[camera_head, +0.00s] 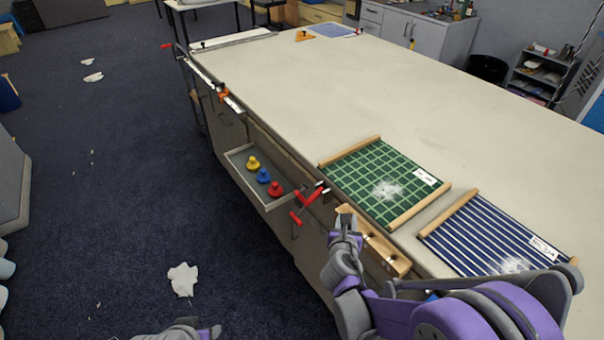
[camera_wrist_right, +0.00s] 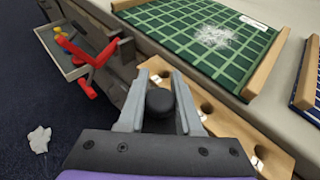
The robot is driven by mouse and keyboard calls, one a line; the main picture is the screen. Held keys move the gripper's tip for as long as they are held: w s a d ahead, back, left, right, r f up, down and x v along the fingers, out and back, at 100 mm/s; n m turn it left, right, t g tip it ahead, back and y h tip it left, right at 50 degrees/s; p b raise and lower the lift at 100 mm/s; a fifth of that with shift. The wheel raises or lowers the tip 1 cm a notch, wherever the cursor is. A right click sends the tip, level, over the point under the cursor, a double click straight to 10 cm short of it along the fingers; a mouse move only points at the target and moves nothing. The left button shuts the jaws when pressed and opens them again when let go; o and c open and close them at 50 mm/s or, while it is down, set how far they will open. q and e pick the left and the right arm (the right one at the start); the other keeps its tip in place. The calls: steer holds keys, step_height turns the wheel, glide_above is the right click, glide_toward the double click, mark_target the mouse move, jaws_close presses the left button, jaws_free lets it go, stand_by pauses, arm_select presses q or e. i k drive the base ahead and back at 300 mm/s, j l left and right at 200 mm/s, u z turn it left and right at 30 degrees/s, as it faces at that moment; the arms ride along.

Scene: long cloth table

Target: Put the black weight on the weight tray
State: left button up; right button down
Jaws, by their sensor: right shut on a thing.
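The black weight (camera_wrist_right: 160,102) is between the two fingers of my right gripper (camera_wrist_right: 157,112), which is shut on it. In the head view the right gripper (camera_head: 346,222) is over the far end of a wooden block with holes (camera_head: 385,253); the weight is hidden there. I cannot tell whether the weight is clear of the block. The weight tray (camera_head: 237,158) hangs on the table's left side, beyond the gripper. It holds a yellow weight (camera_head: 253,163), a blue weight (camera_head: 263,176) and a red weight (camera_head: 275,189).
A red clamp (camera_head: 308,195) on the table edge stands between the gripper and the tray. A green grid board (camera_head: 375,175) and a blue striped board (camera_head: 490,235) lie on the table (camera_head: 300,90). The far tabletop is mostly clear.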

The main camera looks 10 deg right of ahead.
mark_target(244, 157)
steer(key=i+j+u, duration=0.15)
steer(key=u, duration=0.35)
steer(key=i+j+u, duration=0.15)
steer(key=u, duration=0.3)
steer(key=i+j+u, duration=0.1)
steer(key=i, duration=0.5)
steer(key=i+j+u, duration=0.1)
steer(key=i, duration=0.5)
steer(key=i+z, duration=0.45)
steer(key=i+j+z, duration=0.1)
steer(key=z, duration=0.35)
steer(key=i, duration=0.1)
